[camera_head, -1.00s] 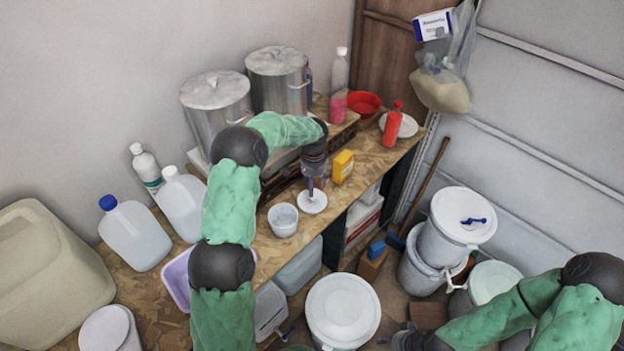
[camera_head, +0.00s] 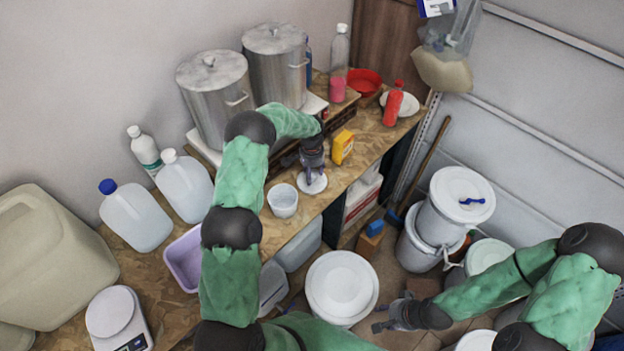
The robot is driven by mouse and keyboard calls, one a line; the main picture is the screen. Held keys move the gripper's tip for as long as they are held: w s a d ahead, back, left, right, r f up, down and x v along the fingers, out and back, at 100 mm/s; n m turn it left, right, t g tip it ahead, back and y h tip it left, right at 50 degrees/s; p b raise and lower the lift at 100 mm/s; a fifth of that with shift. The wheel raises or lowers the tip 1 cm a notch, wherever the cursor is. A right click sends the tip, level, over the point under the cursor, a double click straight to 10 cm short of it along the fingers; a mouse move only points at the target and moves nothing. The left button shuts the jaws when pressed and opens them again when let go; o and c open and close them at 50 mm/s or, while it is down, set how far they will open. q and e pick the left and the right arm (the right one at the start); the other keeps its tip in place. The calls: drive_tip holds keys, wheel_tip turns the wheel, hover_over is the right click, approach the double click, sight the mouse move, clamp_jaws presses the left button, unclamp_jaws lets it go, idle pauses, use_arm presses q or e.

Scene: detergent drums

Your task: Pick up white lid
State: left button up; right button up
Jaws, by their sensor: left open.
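A small round white lid (camera_head: 314,187) lies on the wooden worktop, just right of a white tub (camera_head: 283,203). My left gripper (camera_head: 310,177) points down over the lid, with its fingertips at or just above it. It is open; I cannot tell whether the fingers touch the lid. My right gripper (camera_head: 382,318) is low at the right, over the floor, beside a large white bucket. It is small in view, with its fingers seemingly apart and nothing between them.
A yellow box (camera_head: 343,147) stands close behind the lid. Two steel pots (camera_head: 214,92), bottles and a red bottle (camera_head: 393,103) stand further back. A lilac basin (camera_head: 184,258) and a scale (camera_head: 116,318) are at the left. A large white bucket (camera_head: 342,287) stands on the floor.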

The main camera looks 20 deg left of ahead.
use_arm(q)
drive_tip(key=shift+w+f, duration=0.1)
drive_tip(key=shift+f, duration=0.8)
drive_tip(key=c, duration=0.9)
drive_tip(key=shift+r, duration=0.2)
